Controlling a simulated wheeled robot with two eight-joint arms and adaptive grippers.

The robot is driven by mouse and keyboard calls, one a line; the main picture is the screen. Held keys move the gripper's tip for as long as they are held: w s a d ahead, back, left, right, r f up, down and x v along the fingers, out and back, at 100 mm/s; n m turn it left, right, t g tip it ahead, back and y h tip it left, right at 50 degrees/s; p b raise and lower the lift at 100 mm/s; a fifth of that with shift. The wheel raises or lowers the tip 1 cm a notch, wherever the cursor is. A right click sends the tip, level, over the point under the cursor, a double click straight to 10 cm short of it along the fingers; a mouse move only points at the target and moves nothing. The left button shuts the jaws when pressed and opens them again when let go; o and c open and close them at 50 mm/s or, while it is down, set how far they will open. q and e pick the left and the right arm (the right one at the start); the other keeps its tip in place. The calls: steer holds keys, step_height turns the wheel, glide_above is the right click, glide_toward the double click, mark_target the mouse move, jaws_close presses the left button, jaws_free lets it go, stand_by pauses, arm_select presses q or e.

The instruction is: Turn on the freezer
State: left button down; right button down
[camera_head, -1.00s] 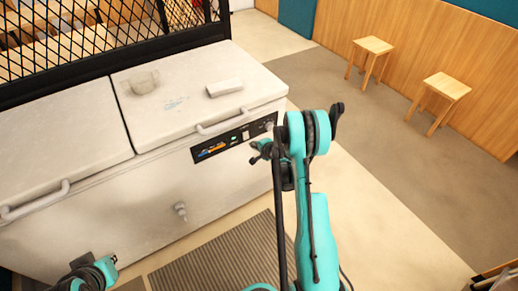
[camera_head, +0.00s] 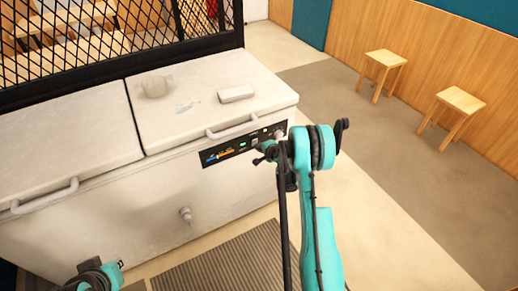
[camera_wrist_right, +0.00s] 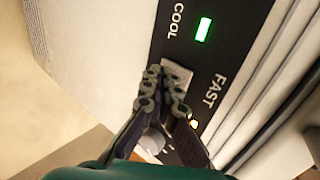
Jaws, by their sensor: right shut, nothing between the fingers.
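The freezer is a worn white chest (camera_head: 120,215) with two closed lids. Its black control panel (camera_head: 215,156) is at the front right and also shows in the right wrist view (camera_wrist_right: 228,62). My right gripper (camera_head: 259,159) is at the panel. In the right wrist view its fingertips (camera_wrist_right: 166,76) are together, empty, at a grey switch (camera_wrist_right: 178,70) between the words COOL and FAST; contact is unclear. A green light (camera_wrist_right: 203,29) glows beside COOL, and a small yellowish light (camera_wrist_right: 194,123) shows below FAST. My left gripper (camera_head: 118,266) is at the lower left; its fingers are too small to judge.
A white block (camera_head: 236,95) and a pale cup-like thing (camera_head: 157,87) are on the right lid. A black mesh partition (camera_head: 110,45) stands behind. Two wooden stools (camera_head: 385,60) are by the far wall.

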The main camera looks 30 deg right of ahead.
arm_select(q)
steer(key=shift+w+r+p, duration=0.2)
steer(key=shift+r+p, duration=0.1)
arm_select(e)
steer(key=shift+w+r, duration=0.15)
steer(key=shift+r, duration=0.5)
